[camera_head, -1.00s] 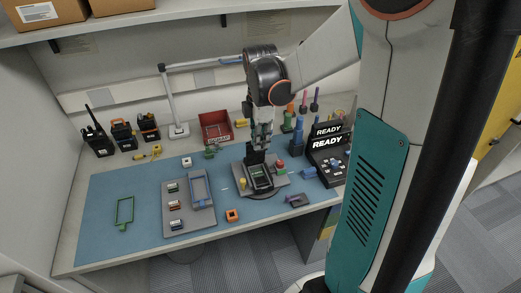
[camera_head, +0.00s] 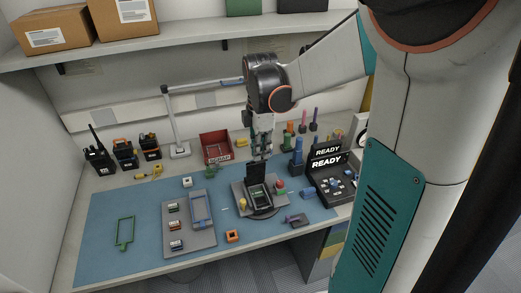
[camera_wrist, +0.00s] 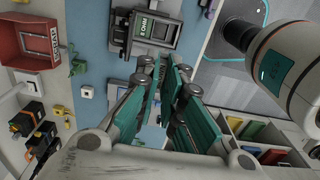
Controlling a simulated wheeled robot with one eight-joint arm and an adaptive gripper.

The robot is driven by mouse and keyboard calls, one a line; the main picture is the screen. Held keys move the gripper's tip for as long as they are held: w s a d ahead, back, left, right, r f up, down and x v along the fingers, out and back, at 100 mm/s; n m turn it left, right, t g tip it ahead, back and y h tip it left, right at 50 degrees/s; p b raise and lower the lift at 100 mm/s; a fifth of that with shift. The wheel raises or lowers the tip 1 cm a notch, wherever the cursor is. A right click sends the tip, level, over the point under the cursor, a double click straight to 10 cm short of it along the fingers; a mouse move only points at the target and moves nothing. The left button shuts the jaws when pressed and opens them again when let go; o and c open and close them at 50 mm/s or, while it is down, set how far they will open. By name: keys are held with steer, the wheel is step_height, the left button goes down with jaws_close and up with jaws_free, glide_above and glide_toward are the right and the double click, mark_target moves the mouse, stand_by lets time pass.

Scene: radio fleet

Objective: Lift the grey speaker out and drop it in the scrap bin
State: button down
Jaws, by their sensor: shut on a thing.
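My gripper (camera_head: 261,153) is above the open radio (camera_head: 258,196) on its grey stand, clear of it. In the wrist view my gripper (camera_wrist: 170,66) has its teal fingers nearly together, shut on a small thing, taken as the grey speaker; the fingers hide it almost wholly. The radio also shows in the wrist view (camera_wrist: 150,29), past the fingertips. The red scrap bin (camera_head: 215,150) stands at the back of the bench, left of my gripper. It also shows at the upper left of the wrist view (camera_wrist: 27,45).
A grey parts tray (camera_head: 188,242) lies left of the stand on the blue mat (camera_head: 100,240). A black console (camera_head: 329,181) reading READY stands to the right. A white lamp post (camera_head: 175,120) rises left of the bin. Several dark radios stand at the back left.

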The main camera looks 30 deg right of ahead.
steer(key=shift+r+p, duration=0.95)
steer(key=shift+r, duration=0.55)
